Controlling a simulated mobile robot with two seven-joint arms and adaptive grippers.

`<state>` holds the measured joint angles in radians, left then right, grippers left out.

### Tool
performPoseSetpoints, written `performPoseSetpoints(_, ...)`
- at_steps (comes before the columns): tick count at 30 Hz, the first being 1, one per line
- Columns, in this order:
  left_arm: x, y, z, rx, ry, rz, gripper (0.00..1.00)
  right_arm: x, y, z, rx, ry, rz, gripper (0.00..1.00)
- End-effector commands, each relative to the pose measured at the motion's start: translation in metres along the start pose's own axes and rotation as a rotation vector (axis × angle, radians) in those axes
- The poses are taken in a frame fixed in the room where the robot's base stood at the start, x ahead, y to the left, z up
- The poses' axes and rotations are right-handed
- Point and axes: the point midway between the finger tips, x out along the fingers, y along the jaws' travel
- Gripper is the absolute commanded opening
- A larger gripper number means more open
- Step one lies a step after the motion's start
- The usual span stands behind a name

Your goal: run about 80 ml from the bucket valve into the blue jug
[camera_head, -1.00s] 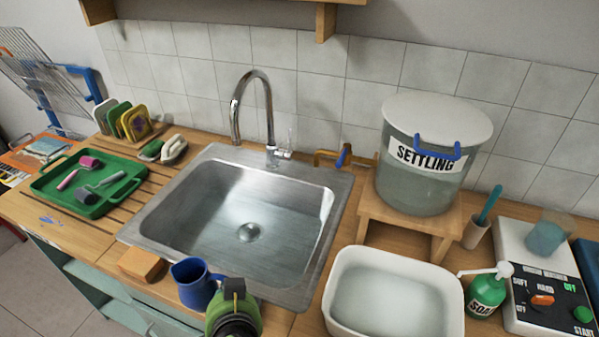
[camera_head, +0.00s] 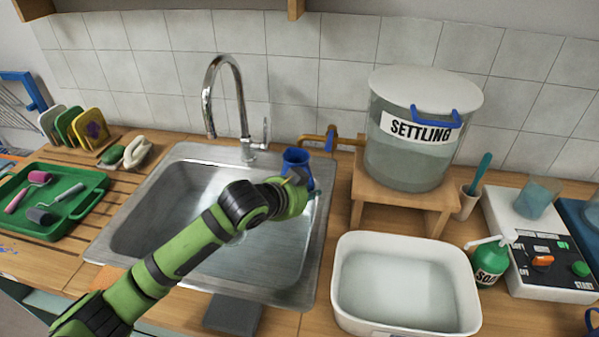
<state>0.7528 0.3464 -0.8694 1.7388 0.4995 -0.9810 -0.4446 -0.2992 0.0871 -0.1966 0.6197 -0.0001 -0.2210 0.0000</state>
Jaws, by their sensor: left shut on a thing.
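The settling bucket (camera_head: 408,150) is a clear tub with a white lid and a "SETTLING" label, standing on a wooden stool (camera_head: 400,207). Its brass valve (camera_head: 313,139) with a blue handle (camera_head: 331,138) reaches out left over the sink's back right corner. My left gripper (camera_head: 302,180) is shut on the blue jug (camera_head: 297,157) and holds it upright over the sink, close below the valve spout. The gripper's wrist hides the jug's lower part. I cannot see inside the jug or any stream of water. My right gripper is out of view.
The steel sink (camera_head: 160,215) lies under my left arm, with a tall faucet (camera_head: 222,95) behind it. A white basin of water (camera_head: 462,290), a soap bottle (camera_head: 488,262) and a control box (camera_head: 540,262) stand to the right. A green tray (camera_head: 75,222) lies left.

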Motion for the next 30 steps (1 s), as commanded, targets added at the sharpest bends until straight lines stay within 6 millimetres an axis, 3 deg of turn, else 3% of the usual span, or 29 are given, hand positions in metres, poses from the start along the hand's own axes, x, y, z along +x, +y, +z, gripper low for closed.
performPoseSetpoints(13,0.027,0.030,0.028,0.000,0.003,0.004,0.00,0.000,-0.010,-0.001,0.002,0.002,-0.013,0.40)
performPoseSetpoints(23,0.031,0.034,0.033,0.002,0.004,0.001,0.00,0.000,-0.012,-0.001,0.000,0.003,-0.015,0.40)
performPoseSetpoints(30,0.032,0.035,0.033,0.001,0.003,0.002,0.00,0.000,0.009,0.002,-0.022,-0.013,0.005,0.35)
